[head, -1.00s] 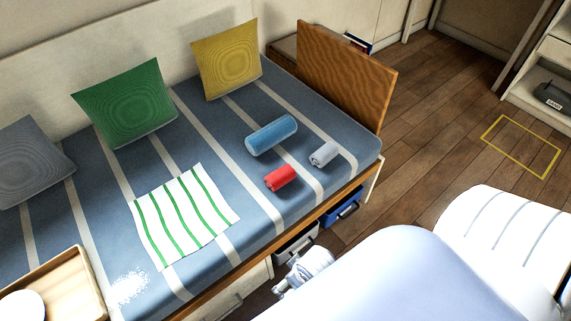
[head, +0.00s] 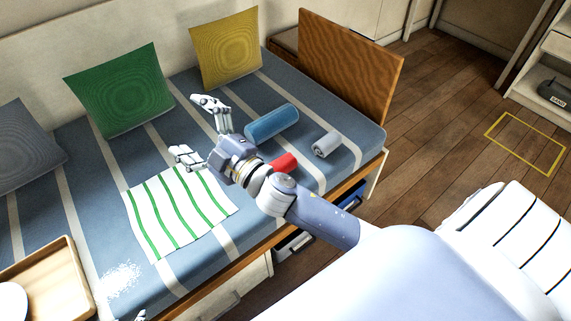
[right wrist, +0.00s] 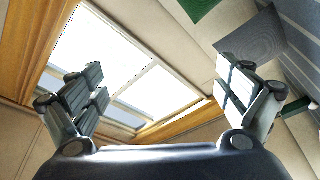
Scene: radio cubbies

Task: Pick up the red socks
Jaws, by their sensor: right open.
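The red socks (head: 284,162), a small red roll, lie on the blue striped mattress, partly hidden behind my right wrist in the head view. My right gripper (head: 197,128) is open and empty above the mattress, to the left of the socks, its fingers pointing left, away from them. In the right wrist view its spread fingers (right wrist: 160,95) face a bright window and the wall, with no socks between them. A small white tip at the bottom edge of the head view, perhaps my left gripper (head: 140,315), is mostly cut off.
A blue roll (head: 271,122) and a grey roll (head: 326,144) lie near the socks. A green-striped cloth (head: 180,212) lies below my right gripper. Green (head: 118,90) and yellow (head: 226,48) pillows stand at the back. A wooden board (head: 350,62) closes the bed's right end.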

